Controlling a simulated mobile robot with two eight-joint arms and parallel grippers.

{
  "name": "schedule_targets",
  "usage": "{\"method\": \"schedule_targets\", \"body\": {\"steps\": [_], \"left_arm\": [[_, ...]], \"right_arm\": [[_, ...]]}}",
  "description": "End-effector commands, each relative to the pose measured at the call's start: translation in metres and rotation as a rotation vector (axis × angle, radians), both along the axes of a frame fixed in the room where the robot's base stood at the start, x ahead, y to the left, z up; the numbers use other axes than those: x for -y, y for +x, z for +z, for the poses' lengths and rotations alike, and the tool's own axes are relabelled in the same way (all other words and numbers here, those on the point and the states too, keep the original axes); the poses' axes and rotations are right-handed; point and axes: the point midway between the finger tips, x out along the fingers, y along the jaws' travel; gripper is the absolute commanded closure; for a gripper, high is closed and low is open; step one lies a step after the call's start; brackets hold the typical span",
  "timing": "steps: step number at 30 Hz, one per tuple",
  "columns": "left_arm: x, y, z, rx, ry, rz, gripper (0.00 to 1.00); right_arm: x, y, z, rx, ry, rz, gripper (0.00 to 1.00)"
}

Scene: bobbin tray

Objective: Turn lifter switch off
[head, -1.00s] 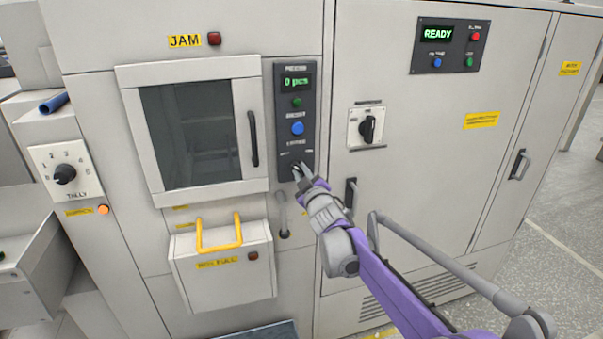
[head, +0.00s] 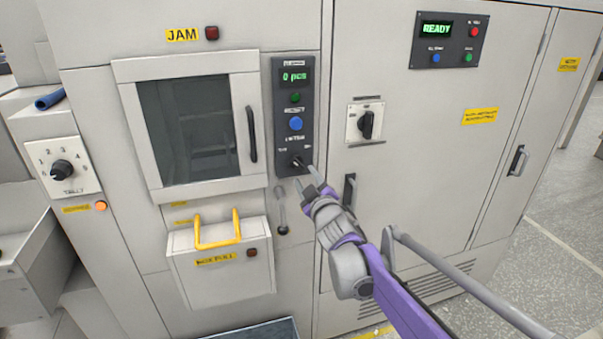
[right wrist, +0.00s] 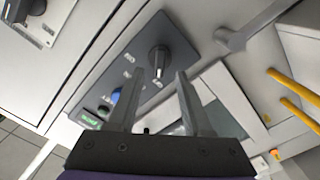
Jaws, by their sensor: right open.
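The lifter switch (head: 297,162) is a small dark rotary knob at the bottom of the dark control panel (head: 281,140) in the head view. Two small position labels sit above it, too blurred to read. In the right wrist view the knob (right wrist: 159,58) shows uncovered, just beyond the fingertips. My right gripper (head: 307,177) is open and empty, just below and right of the knob, apparently apart from it. Its two fingers (right wrist: 169,76) also show in the right wrist view. My left gripper is not in view.
Above the switch on the panel are a blue button (head: 296,124), a green button (head: 295,97) and a "0 pcs" display (head: 294,77). A windowed door (head: 253,135) is to the left. A black rotary switch (head: 367,125) and door handle (head: 349,190) are to the right.

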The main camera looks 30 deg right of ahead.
Motion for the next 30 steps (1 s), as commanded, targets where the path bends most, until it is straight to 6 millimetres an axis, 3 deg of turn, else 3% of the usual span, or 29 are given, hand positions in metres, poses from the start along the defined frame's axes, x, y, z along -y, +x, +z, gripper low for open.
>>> {"method": "schedule_targets", "body": {"steps": [3, 9, 30], "left_arm": [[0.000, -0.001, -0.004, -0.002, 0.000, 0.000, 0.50], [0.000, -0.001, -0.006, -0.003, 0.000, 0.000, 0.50], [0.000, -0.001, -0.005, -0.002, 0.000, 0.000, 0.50]], "right_arm": [[-0.005, -0.023, -0.001, -0.001, 0.001, -0.001, 0.50], [-0.011, -0.045, 0.000, -0.001, 0.001, -0.001, 0.50], [-0.014, -0.053, -0.002, -0.009, 0.016, -0.007, 0.50]]}}
